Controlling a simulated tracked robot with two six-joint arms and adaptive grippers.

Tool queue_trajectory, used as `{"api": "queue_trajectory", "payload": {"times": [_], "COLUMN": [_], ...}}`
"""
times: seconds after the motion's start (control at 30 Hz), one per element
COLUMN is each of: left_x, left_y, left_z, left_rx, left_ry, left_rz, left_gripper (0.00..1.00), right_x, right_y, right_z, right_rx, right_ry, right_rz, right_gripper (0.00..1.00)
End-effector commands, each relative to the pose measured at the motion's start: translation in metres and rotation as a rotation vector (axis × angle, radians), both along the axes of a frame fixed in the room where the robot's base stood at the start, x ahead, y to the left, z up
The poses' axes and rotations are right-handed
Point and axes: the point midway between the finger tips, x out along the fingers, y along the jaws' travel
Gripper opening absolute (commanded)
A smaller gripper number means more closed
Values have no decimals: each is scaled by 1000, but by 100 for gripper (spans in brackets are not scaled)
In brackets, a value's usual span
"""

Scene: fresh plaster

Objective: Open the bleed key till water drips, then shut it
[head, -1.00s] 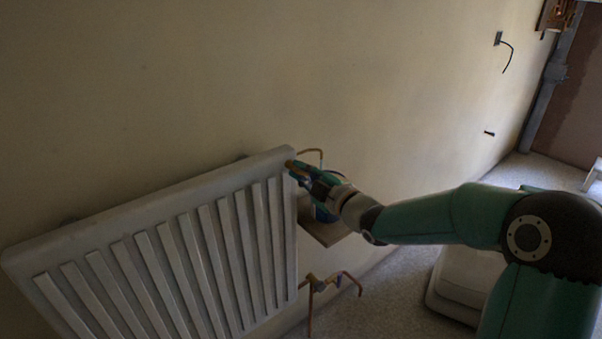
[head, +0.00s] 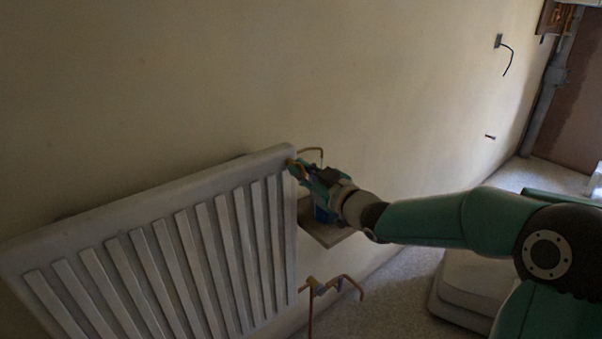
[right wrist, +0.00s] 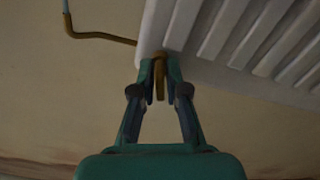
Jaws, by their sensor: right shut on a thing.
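The white ribbed radiator (head: 150,262) hangs on the wall at the left of the head view; its end also shows in the right wrist view (right wrist: 205,38). The brass bleed key (head: 291,162) is at its upper right corner. My right gripper (head: 297,165) is shut on this key. In the right wrist view the key (right wrist: 160,80) stands between the two green fingers of the gripper (right wrist: 159,66). I see no water on the key or below it, but the view is dim and small. My left gripper is in neither view.
A thin bent pipe (head: 312,150) sticks out behind the radiator's corner. Copper pipework with a valve (head: 320,288) rises lower down. Bare floor shows right of it.

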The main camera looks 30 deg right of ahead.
Motion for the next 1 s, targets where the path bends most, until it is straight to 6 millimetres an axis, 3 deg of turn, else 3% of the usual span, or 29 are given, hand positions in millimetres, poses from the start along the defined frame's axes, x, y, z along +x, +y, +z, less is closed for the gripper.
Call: {"api": "queue_trajectory", "payload": {"times": [0.4, 1.0], "left_x": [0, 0], "left_y": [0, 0], "left_z": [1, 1], "left_rx": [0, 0], "left_ry": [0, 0], "left_rz": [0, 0], "left_gripper": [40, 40], "right_x": [0, 0], "right_y": [1, 1], "right_z": [-4, -5], "right_rx": [274, 337], "right_ry": [32, 39], "right_rz": [1, 0], "right_gripper": [0, 0]}}
